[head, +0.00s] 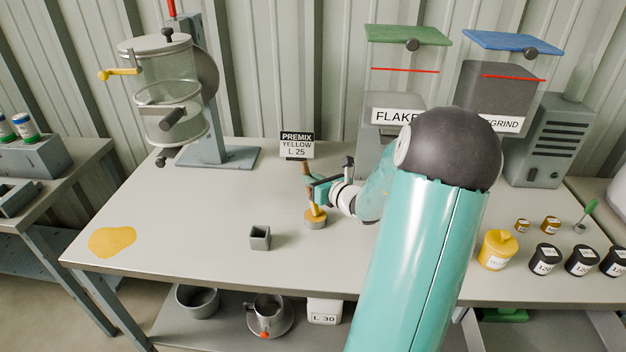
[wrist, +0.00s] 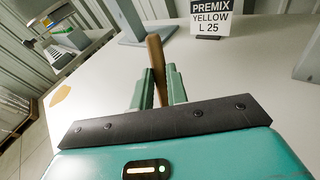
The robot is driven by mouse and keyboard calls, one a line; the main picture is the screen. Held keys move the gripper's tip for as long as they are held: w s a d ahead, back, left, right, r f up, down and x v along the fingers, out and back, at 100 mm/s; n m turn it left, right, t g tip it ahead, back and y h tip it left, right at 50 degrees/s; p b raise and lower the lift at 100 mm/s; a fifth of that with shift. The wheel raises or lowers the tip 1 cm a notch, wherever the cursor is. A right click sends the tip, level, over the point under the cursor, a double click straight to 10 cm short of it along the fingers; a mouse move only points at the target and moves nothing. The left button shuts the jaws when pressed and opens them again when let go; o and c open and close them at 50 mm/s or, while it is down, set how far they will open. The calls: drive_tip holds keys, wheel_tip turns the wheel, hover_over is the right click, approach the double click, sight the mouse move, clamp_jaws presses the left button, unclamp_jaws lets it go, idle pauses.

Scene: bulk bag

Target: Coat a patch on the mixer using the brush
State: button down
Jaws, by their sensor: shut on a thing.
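The mixer (head: 168,92) stands at the back left of the table, a clear drum with a yellow handle on a blue-grey stand. My gripper (head: 314,190) is shut on the brush, right of the table's middle. The brush's wooden handle (wrist: 156,58) rises between my fingers (wrist: 159,88) in the wrist view. The bristles are hidden in the wrist view.
A yellow puddle (head: 112,241) lies at the table's left edge. A small grey square cup (head: 260,238) stands left of the brush. A PREMIX sign (head: 297,146) stands behind it. A yellow pot (head: 497,250) and dark jars (head: 545,258) stand at the right.

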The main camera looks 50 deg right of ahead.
drive_tip(key=shift+f, duration=0.1)
wheel_tip(320, 180, up, 7)
idle(1.1)
drive_tip(key=shift+s+a, duration=0.1)
idle(0.7)
